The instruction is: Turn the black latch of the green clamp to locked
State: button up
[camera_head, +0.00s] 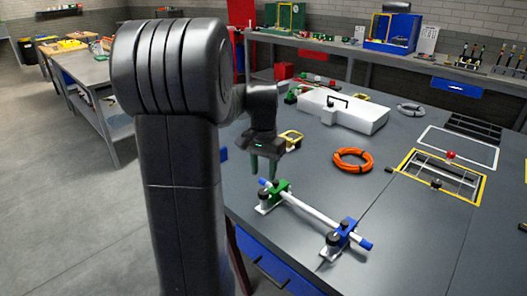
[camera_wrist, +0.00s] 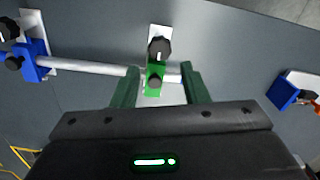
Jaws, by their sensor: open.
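The green clamp (camera_head: 281,187) stands on a white base plate near the table's left edge, around one end of a white rod (camera_head: 305,211). In the wrist view the green clamp (camera_wrist: 155,67) lies between my fingers in the picture. It carries two black knobs: a larger one (camera_wrist: 160,47) at the top and a smaller one (camera_wrist: 155,81) on the green body. I cannot tell which is the latch or whether it is locked. My gripper (camera_head: 263,164) is open and points down above the green clamp. Its green fingers (camera_wrist: 161,87) show either side of the smaller knob, with no contact visible.
A blue clamp (camera_head: 342,236) holds the rod's other end. An orange cable coil (camera_head: 352,160), a white box (camera_head: 344,113) and a yellow-framed tray (camera_head: 442,178) stand farther back. A blue part (camera_wrist: 283,94) lies right of my gripper. The table front is mostly clear.

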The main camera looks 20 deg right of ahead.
aim_at(263, 192)
notch_tip(263, 192, up, 7)
dwell(0.3)
jog(key=shift+f, duration=0.15)
notch_tip(263, 192, down, 14)
jog(key=shift+r, duration=0.15)
dwell(0.6)
